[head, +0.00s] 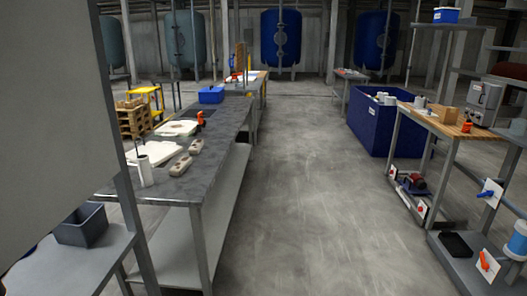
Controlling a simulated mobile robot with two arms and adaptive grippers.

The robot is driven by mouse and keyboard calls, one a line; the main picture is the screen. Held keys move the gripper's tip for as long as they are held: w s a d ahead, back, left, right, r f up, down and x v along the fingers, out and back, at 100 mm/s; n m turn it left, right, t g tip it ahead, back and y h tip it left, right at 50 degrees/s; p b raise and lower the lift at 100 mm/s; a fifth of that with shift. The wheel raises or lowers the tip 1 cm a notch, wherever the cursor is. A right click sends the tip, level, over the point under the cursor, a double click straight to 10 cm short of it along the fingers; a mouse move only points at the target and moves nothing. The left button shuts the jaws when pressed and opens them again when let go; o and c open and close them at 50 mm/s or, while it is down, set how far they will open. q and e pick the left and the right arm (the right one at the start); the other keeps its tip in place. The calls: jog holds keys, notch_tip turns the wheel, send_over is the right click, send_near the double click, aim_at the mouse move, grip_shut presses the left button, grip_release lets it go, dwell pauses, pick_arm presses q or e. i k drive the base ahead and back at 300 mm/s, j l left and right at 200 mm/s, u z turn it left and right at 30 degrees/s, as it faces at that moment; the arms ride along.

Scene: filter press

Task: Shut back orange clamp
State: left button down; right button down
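Neither of my grippers is in view. A small orange item (200,118), possibly a clamp, stands at the far right part of the long grey table (225,125). A smaller orange-red item (235,77) is further back on another table. Both are too small to tell whether they are open or shut. Another orange item (467,126) sits on the wooden-topped bench at the right, and an orange handle (484,261) is on a white plate on the low shelf. I cannot tell which one is the back orange clamp.
White flat pieces (155,154), beige blocks (181,166) and a white cylinder (145,172) lie on the long table. A blue box (211,96) stands behind. A large blue bin (383,135) and bench (432,122) line the right. The concrete aisle (295,190) is clear. A grey panel (50,110) blocks the left.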

aim_at(199, 116)
jog(key=i+u, duration=0.15)
jog(key=i, duration=0.3)
jog(key=i+l+u, duration=0.1)
jog(key=i, duration=0.35)
jog(key=i+l+u, duration=0.15)
jog(key=i, duration=0.3)
jog(key=i+l+u, duration=0.1)
jog(key=i+l, duration=0.2)
jog(key=i, duration=0.15)
jog(key=i+l+u, duration=0.5)
jog(key=i+l, duration=0.2)
jog(key=i+l+z, duration=0.15)
jog(key=i+z, duration=0.25)
jog(key=i, duration=0.15)
jog(key=i+z, duration=0.45)
jog(key=i, duration=0.1)
